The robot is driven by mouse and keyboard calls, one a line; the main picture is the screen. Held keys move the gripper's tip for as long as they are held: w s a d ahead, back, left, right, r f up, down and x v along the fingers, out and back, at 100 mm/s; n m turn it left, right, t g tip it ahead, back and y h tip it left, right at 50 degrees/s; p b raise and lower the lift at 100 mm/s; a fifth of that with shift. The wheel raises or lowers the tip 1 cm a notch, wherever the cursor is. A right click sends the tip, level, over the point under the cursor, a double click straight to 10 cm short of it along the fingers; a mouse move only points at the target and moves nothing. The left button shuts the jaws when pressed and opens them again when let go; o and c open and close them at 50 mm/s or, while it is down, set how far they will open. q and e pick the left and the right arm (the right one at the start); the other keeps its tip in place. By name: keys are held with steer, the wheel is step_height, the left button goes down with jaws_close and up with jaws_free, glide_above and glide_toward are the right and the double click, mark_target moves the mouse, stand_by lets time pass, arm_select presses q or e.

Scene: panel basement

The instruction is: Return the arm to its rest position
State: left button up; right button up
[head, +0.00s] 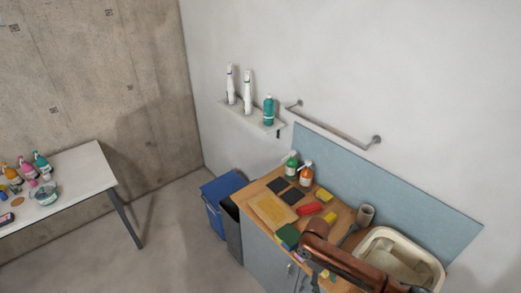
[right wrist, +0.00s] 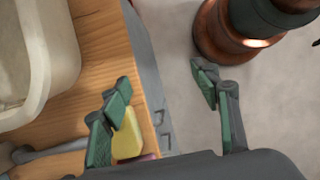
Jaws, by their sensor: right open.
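My right arm, copper-coloured, comes in from the lower right of the head view and bends over the front edge of the wooden counter (head: 339,217). Its gripper is mostly hidden beneath the arm there. In the right wrist view my right gripper (right wrist: 162,88) has its green-padded fingers spread wide with nothing between them. One finger is over the counter, beside a yellow block (right wrist: 128,138); the other is over the floor past the counter edge. I cannot tell whether the finger touches the block. My left gripper is not in view.
The cream basin (head: 379,244) is right of my arm. The counter also holds a wooden board (head: 272,210), a red block (head: 309,209), bottles and a cup (head: 365,214). A blue bin (head: 220,187) stands at its left. Floor between counter and white table (head: 85,172) is clear.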

steer(key=s+a+f+t+y, duration=0.3)
steer(key=s+a+f+y, duration=0.3)
steer(key=a, duration=0.3)
steer(key=s+d+r+m+t+h, duration=0.15)
steer(key=s+d+m, duration=0.25)
steer(key=s+d, duration=0.5)
steer(key=s+d+r+m+t+h, duration=0.15)
steer(key=s+d+m+h, duration=0.35)
steer(key=d, duration=0.6)
steer(key=s+a+f+n+y+b, duration=0.15)
steer(key=f+b, duration=0.35)
steer(key=f, duration=1.5)
steer(key=s+f+y+b, duration=0.15)
steer(key=f+b, duration=0.35)
steer(key=f, duration=1.5)
arm_select(q)
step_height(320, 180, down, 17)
steer(key=b, duration=0.7)
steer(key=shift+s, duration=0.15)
arm_select(e)
steer(key=s+f+g, duration=0.1)
steer(key=s+f, duration=0.8)
steer(key=f, duration=0.3)
steer(key=s+f+n, duration=0.1)
steer(key=s+f, duration=0.9)
steer(key=f, duration=0.2)
steer(key=shift+s+f+g, duration=0.2)
steer(key=shift+f+g, duration=0.2)
